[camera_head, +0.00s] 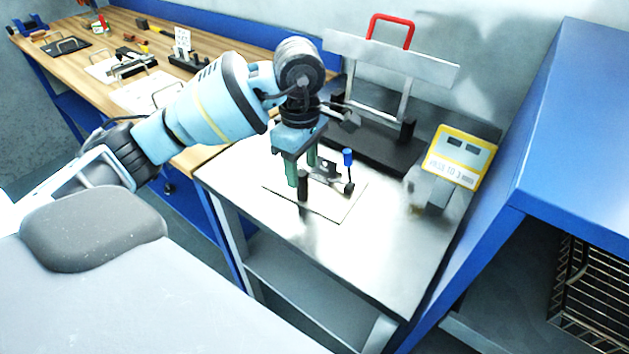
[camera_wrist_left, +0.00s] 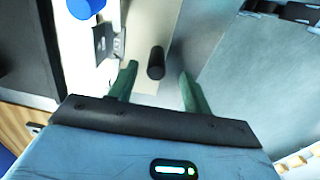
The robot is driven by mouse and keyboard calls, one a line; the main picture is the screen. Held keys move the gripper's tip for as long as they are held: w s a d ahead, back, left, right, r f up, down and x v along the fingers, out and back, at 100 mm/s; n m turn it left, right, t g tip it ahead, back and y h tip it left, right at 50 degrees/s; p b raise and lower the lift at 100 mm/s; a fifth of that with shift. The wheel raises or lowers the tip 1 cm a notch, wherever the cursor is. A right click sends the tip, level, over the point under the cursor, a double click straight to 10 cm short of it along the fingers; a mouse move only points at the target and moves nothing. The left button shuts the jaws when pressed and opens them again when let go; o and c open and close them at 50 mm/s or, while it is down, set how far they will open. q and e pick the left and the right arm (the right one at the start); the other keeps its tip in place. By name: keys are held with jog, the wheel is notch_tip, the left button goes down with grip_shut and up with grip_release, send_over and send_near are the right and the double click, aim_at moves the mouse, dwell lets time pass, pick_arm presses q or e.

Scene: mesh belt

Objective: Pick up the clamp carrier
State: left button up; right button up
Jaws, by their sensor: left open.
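The clamp carrier (camera_head: 339,213) is a thin pale plate on the metal table, with a dark clamp and a blue-tipped handle (camera_head: 348,157) standing on it. A black upright post (camera_head: 303,188) stands at its near left part. My left gripper (camera_head: 302,174) points down over the carrier, its green fingers open. In the left wrist view the black post (camera_wrist_left: 156,62) shows between the two spread fingers, with a gap on each side. The blue tip (camera_wrist_left: 82,7) is at the upper left there. The fingers partly hide the clamp in the head view. My right gripper is not in view.
A black press-like fixture with a red handle (camera_head: 392,28) stands behind the carrier. A yellow-framed display box (camera_head: 460,157) stands to its right. A wooden bench (camera_head: 120,50) with tools is at the left, a blue cabinet (camera_head: 577,125) at the right. The front of the metal table (camera_head: 375,255) is clear.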

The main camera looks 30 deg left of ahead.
aim_at(303, 187)
pick_arm(q)
jog(key=shift+w+a+f, duration=0.1)
jog(key=shift+f, duration=1.65)
jog(key=shift+w+a+f, duration=0.1)
jog(key=shift+f, duration=1.6)
jog(key=shift+r, duration=0.1)
grip_shut()
